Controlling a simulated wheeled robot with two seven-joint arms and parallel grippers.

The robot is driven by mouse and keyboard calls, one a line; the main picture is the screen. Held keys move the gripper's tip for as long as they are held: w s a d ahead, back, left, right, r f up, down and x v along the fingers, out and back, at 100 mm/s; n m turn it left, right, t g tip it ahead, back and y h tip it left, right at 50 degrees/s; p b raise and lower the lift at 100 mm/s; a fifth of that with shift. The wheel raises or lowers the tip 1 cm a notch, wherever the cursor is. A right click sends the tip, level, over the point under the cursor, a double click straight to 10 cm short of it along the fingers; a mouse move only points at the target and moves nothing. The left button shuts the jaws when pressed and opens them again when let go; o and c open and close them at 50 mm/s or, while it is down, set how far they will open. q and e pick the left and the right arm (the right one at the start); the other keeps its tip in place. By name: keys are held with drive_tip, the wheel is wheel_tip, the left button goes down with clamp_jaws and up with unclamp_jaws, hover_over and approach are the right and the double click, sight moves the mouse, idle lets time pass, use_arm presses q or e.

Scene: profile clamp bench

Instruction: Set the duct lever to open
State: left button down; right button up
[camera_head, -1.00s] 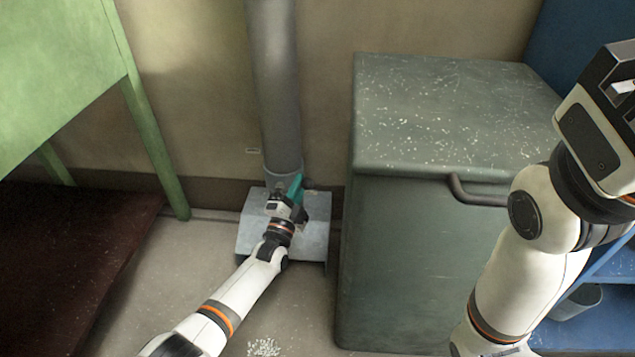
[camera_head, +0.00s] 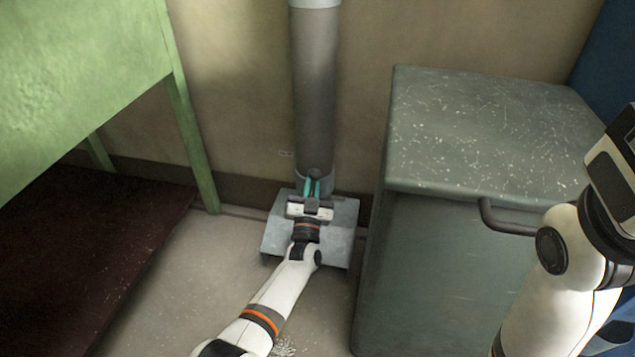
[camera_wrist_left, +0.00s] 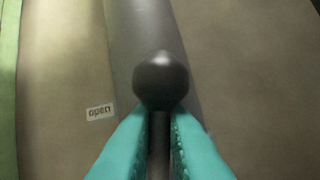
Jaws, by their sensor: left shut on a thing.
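The duct is a grey vertical pipe (camera_head: 314,95) against the wall. Its lever is a dark rod with a round knob (camera_wrist_left: 160,82), seen close in the left wrist view. In the head view the knob (camera_head: 314,173) shows small in front of the pipe's lower end. My left gripper (camera_head: 312,187) is shut on the lever, its teal fingers on both sides of the rod below the knob. A small "open" label (camera_wrist_left: 100,111) is on the wall left of the pipe and lever. My right arm is at the right edge; its fingertips are out of view.
A grey metal base (camera_head: 342,225) stands under the pipe. A grey-green cabinet (camera_head: 480,125) with a handle stands close on the right. A green table (camera_head: 80,60) and a dark red low surface (camera_head: 70,260) are at the left. Bare floor lies between.

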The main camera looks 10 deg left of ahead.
use_arm(q)
drive_tip(key=shift+r+n+y, duration=0.4)
drive_tip(key=shift+r+n, duration=0.1)
drive_tip(key=shift+n, duration=0.4)
drive_tip(key=c, duration=1.7)
unclamp_jaws()
drive_tip(key=shift+c, duration=0.2)
drive_tip(key=shift+o, duration=1.4)
drive_tip(key=shift+s+r, duration=0.15)
drive_tip(key=shift+r, duration=0.1)
drive_tip(key=shift+o, duration=1)
drive_tip(key=shift+a, duration=0.1)
drive_tip(key=shift+a+f, duration=0.15)
drive_tip(key=shift+f, duration=0.05)
